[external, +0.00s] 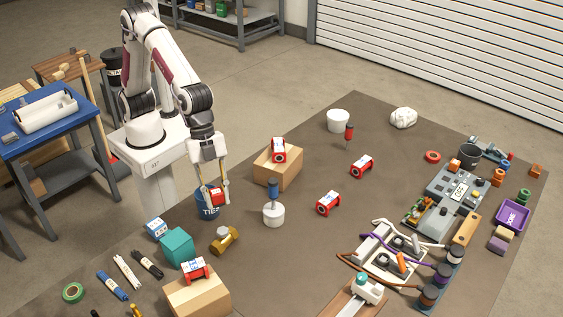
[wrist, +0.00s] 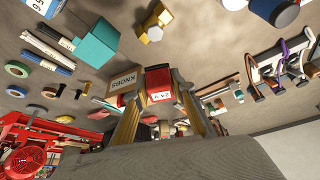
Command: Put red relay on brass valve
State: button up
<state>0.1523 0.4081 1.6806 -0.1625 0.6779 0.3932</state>
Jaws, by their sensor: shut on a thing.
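My gripper (external: 214,186) is shut on a red relay (external: 216,197) and holds it up near the blue TIES can (external: 206,212). In the wrist view the red relay (wrist: 160,94), with a white "24 V" label, sits between the fingertips (wrist: 160,92). The brass valve (external: 224,240) lies on the brown mat, below and slightly right of the gripper in the external view, apart from the relay. The brass valve also shows near the top of the wrist view (wrist: 152,30). Nothing is seen resting on it.
A teal block (external: 177,248) and a box with another red relay (external: 195,271) stand near the valve. A white pot with a blue-handled tool (external: 273,214) stands to its right. More red relays (external: 329,203) lie on the mat. Mid-mat has free room.

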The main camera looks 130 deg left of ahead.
jog(key=shift+s+a+f, duration=0.1)
jog(key=shift+f, duration=0.1)
jog(key=shift+n, duration=0.3)
send_over(224, 234)
jog(key=s, duration=0.2)
jog(key=shift+w+a+f, duration=0.15)
jog(key=shift+f, duration=1.4)
jog(key=shift+w+a+f, duration=0.1)
jog(key=shift+a+f, duration=0.05)
jog(key=shift+f, duration=1.4)
jog(key=shift+f, duration=0.1)
jog(key=shift+f, duration=1.8)
jog(key=shift+f, duration=0.15)
